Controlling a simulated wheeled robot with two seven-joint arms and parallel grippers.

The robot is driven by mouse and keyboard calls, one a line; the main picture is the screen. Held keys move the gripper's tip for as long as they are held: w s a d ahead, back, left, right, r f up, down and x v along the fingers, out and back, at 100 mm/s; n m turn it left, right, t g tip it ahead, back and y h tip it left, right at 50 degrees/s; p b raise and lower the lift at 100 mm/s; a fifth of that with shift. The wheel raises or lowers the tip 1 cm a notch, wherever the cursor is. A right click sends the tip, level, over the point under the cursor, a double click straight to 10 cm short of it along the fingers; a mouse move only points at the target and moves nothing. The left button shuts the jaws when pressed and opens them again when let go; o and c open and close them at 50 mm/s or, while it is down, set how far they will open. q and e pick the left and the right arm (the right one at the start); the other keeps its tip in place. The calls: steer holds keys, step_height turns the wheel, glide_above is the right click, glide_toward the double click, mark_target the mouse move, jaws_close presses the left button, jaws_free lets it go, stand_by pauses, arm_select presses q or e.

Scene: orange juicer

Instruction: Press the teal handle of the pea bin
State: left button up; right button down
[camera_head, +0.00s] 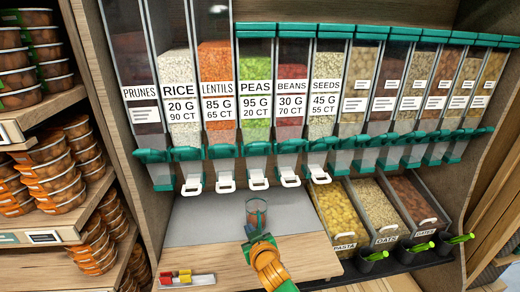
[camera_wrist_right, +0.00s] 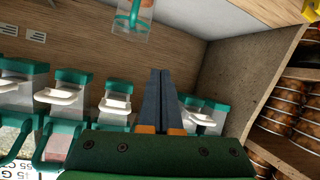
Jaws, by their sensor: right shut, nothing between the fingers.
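The pea bin (camera_head: 257,95) is a clear dispenser of green peas labelled PEAS. Its teal handle (camera_head: 257,149) sits at its foot, above a clear spout with a white lever (camera_head: 257,183). My right gripper (camera_head: 249,232) is low over the counter, below and apart from that handle. Its two dark fingers (camera_wrist_right: 160,105) are together with nothing between them in the wrist view. Several teal-and-white dispenser outlets show there, one just left of the fingers (camera_wrist_right: 115,103); which is the pea one is hard to tell. My left gripper is out of view.
A clear cup (camera_head: 256,213) stands just behind the right gripper on the grey mat (camera_head: 205,222). Other dispensers flank the pea bin closely. Open bins of pasta (camera_head: 338,210) and oats (camera_head: 372,203) are at right. Shelves of jars (camera_head: 55,180) are at left.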

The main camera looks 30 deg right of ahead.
step_height(320, 180, up, 15)
steer(key=w+d+m+t+h+p, duration=0.2)
steer(key=d+t, duration=0.1)
steer(key=m+t+h, duration=0.1)
steer(key=m+h, duration=0.1)
glide_toward(259, 144)
step_height(259, 144, up, 4)
steer(key=w, duration=0.1)
steer(key=shift+w+d+r+p, duration=0.1)
steer(key=shift+w+d+p, duration=0.15)
steer(key=shift+d+p, duration=0.2)
steer(key=shift+w, duration=0.15)
steer(key=x, duration=0.3)
steer(key=p+x, duration=0.1)
steer(key=x, duration=0.2)
steer(key=p+x, duration=0.1)
steer(key=x, duration=0.2)
steer(key=shift+w+d+r, duration=0.2)
steer(key=shift+r, duration=0.1)
steer(key=f, duration=0.1)
steer(key=s+f, duration=0.1)
steer(key=f+p, duration=0.1)
steer(key=shift+s+a, duration=0.15)
steer(key=shift+a, duration=0.25)
steer(key=shift+s+a+f, duration=0.1)
steer(key=shift+s+f, duration=0.15)
steer(key=shift+s, duration=0.1)
